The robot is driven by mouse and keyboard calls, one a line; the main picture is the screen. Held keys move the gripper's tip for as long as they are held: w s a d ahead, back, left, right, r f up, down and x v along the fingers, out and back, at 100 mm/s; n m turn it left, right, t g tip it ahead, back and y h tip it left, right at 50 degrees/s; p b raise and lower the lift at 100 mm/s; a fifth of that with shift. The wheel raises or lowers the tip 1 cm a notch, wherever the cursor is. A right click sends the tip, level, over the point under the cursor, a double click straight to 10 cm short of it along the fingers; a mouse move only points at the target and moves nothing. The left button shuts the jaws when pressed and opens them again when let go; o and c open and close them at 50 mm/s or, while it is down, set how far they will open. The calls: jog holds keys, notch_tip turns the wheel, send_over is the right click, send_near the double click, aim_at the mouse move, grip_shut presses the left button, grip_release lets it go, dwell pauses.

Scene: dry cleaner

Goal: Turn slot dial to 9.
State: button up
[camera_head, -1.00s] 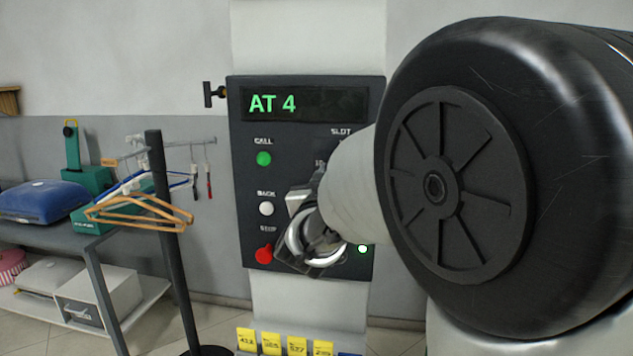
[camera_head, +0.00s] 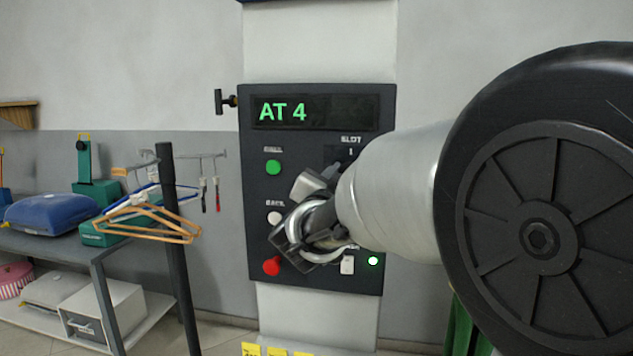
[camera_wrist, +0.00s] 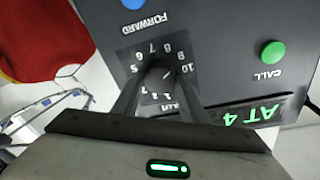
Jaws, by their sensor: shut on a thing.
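The slot dial (camera_wrist: 156,76) is a small dark knob on the panel, ringed by white numbers and shown upside down in the wrist view. My gripper (camera_wrist: 158,82) is shut on it, one finger on each side. A light mark on the knob slants toward the upper right, near 9 and 10; its exact setting is too small to tell. In the head view my gripper (camera_head: 314,226) and arm cover the dial. The dark control panel (camera_head: 255,225) has a display (camera_head: 315,111) reading AT 4 in green.
Green (camera_head: 273,167), white (camera_head: 274,218) and red (camera_head: 271,266) buttons line the panel's left side. A blue button (camera_wrist: 132,3) is beside FORWARD. A rack post (camera_head: 175,225) with hangers (camera_head: 150,225) stands left of the panel. A shelf (camera_head: 85,255) is farther left.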

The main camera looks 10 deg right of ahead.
jog(key=shift+r, duration=0.15)
jog(key=o, duration=0.8)
jog(key=shift+o, duration=1.4)
jog(key=p+v, duration=0.1)
jog(key=v, duration=1.6)
jog(key=shift+s+a, duration=0.1)
